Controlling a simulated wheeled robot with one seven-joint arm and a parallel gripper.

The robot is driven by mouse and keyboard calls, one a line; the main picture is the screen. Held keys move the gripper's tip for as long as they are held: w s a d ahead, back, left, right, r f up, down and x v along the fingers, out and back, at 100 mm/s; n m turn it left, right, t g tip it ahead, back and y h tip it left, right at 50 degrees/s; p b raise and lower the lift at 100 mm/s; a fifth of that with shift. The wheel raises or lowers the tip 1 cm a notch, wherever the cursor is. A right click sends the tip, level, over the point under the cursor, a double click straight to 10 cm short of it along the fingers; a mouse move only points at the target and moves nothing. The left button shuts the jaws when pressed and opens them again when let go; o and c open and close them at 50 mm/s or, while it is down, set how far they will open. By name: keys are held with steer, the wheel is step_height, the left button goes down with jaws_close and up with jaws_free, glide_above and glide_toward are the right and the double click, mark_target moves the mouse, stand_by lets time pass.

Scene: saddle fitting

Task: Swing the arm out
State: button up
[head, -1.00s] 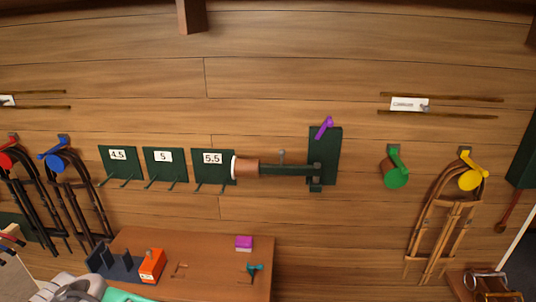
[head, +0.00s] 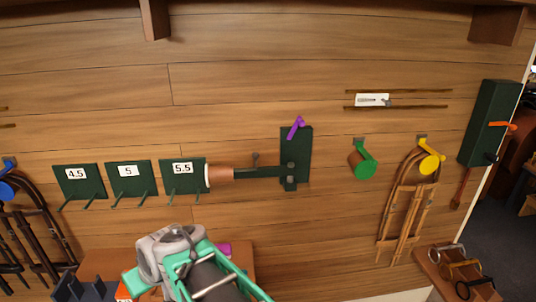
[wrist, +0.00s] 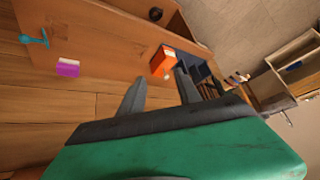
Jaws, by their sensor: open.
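The swing arm (head: 258,172) is a dark green bar on the plank wall, lying out to the left of its green wall plate (head: 303,140). A purple lever (head: 296,127) sits at the plate's top. The bar's left end carries a brown cylinder (head: 221,173) with a pale end face, close beside the 5.5 plate (head: 184,170). My gripper (wrist: 160,78) is open and empty in the wrist view, over the table and apart from the swing arm. In the head view my own arm rises at the bottom; its fingers cannot be made out there.
A wooden table (wrist: 105,42) stands below, holding an orange box (wrist: 162,62), a purple block (wrist: 68,68) and a teal item (wrist: 35,39). Plates 5 (head: 130,176) and 4.5 (head: 79,181) hang at left. A green cup-like holder (head: 362,162) and yellow-hooked straps (head: 413,190) hang at right.

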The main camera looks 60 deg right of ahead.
steer(key=w+d+r+m+t+h, duration=0.1)
steer(key=w+d+r+m+t, duration=0.15)
steer(key=d, duration=0.55)
steer(key=m+t+h+p, duration=0.2)
steer(key=m+t+h, duration=0.3)
steer(key=m+h, duration=0.4)
glide_toward(256, 157)
steer(key=w+d+h, duration=0.1)
steer(key=w+d, duration=0.1)
steer(key=w, duration=0.1)
steer(key=shift+n, duration=0.35)
steer(key=p+x, duration=0.2)
steer(key=x, duration=0.4)
steer(key=shift+w+d+f+p, duration=0.2)
steer(key=shift+w+p, duration=0.15)
steer(key=shift+p, duration=0.05)
steer(key=shift+w+d+g, duration=0.2)
steer(key=shift+g, duration=0.05)
steer(key=shift+c, duration=0.2)
jaws_close()
steer(key=shift+f, duration=0.1)
